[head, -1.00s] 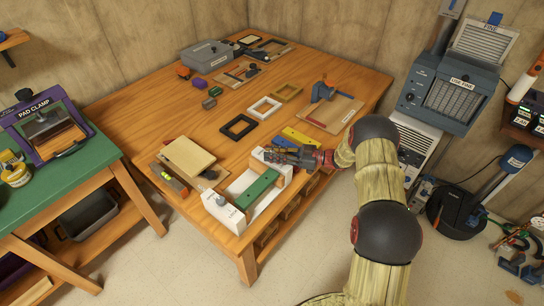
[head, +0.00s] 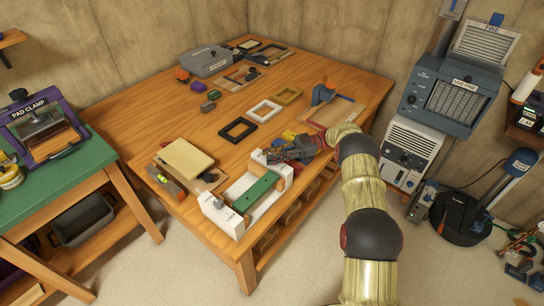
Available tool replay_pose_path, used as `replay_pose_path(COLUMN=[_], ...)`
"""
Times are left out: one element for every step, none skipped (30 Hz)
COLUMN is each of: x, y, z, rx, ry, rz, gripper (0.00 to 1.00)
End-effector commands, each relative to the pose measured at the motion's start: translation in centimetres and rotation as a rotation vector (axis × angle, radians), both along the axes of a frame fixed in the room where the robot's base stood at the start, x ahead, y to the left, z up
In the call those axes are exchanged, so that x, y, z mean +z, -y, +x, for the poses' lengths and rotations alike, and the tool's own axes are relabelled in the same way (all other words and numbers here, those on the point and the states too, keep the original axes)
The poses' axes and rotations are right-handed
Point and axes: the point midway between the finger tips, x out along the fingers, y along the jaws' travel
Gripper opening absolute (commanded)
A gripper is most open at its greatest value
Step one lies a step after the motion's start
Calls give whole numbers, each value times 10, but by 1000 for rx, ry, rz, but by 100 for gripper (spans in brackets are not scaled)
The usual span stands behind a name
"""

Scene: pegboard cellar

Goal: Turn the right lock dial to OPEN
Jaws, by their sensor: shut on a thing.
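A white clamp fixture (head: 222,217) stands at the table's front edge, with a white block at each end and a green bar (head: 255,192) between them. The left lock dial (head: 219,201) is a grey knob on the near-left block, with small lettering, including "LOCK", beside it. My gripper (head: 272,155) is at the far-right block (head: 285,173), its fingers low against the block. It is shut on the right lock dial, which the fingers hide. The dial's pointer and lettering cannot be read.
A cream pad (head: 185,159) and a level (head: 165,182) lie left of the fixture. A black frame (head: 238,129) and a white frame (head: 265,110) lie behind it. A yellow block (head: 289,134) sits close behind my gripper. The table's middle left is clear.

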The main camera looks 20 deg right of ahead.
Motion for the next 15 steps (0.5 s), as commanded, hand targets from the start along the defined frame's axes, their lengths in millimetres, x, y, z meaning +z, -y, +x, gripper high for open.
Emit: replay_pose_path(x=[0, 0, 0, 0, 0, 1, 1, 1, 1, 1, 1, 1, 1, 1, 1], y=[0, 0, 0, 0, 0, 0, 0, 0, 0, 0, 0, 0, 0, 0, 0], z=[0, 0, 0, 0, 0, 0, 0, 0, 0, 0, 0, 0, 0, 0, 0], rx=[1, 2, 2, 2, 2, 1, 1, 1, 1, 1, 1, 1, 1, 1, 1], ry=[1, 1, 1, 1, 1, 1, 1, 1, 1, 1, 2, 2, 2, 1, 1], rz=[0, 0, 0, 0, 0, 0, 0, 0, 0, 0, 0, 0, 0, 0, 0], gripper=[0, 0, 0, 0, 0, 0, 0, 0, 0, 23, 25, 27, 29, 30, 33])
